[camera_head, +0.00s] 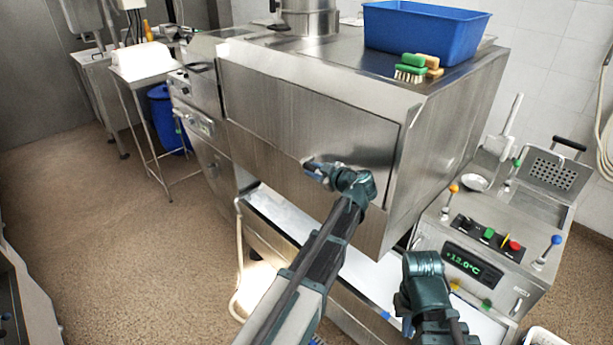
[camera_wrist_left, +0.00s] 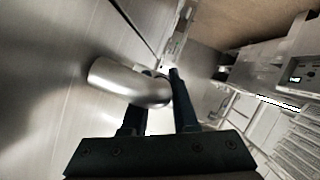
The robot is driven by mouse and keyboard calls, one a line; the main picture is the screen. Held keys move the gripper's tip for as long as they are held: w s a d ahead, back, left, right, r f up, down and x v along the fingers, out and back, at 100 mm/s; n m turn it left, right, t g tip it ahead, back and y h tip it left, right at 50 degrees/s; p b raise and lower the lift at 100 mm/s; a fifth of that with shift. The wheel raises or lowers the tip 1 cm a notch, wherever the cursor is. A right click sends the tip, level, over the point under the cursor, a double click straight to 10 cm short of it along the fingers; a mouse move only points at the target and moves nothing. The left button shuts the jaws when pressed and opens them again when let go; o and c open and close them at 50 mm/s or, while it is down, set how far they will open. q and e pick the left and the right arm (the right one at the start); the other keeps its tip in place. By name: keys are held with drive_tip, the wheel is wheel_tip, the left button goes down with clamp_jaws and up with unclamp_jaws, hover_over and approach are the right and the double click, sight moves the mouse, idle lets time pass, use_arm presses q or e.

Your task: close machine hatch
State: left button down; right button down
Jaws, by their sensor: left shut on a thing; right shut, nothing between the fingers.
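The machine hatch (camera_head: 300,115) is a large brushed-steel panel on the front of the steel machine. It looks about flush with the front, but I cannot tell if it is fully shut. My left gripper (camera_head: 316,170) is at the panel's lower part. In the left wrist view, my left gripper (camera_wrist_left: 164,85) is shut on a curved metal handle (camera_wrist_left: 120,82) that stands out from the steel surface. My arm hides part of the hatch's lower edge in the head view. My right gripper (camera_head: 407,327) is low, in front of the machine and apart from the hatch, shut and empty.
A blue tub (camera_head: 430,32) and brushes (camera_head: 415,68) sit on the machine's top. A control unit (camera_head: 480,262) with a lit display and coloured knobs stands at the right, close to my right arm. A small steel table (camera_head: 145,65) stands at the left. The floor (camera_head: 100,230) at left is clear.

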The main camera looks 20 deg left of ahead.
use_arm(q)
drive_tip(key=shift+w+d, duration=0.25)
drive_tip(key=shift+w, duration=0.35)
drive_tip(key=c, duration=0.7)
unclamp_jaws()
drive_tip(key=shift+w+d+f, duration=0.1)
drive_tip(key=shift+w+f, duration=0.05)
drive_tip(key=p+v, duration=0.4)
drive_tip(key=v, duration=1)
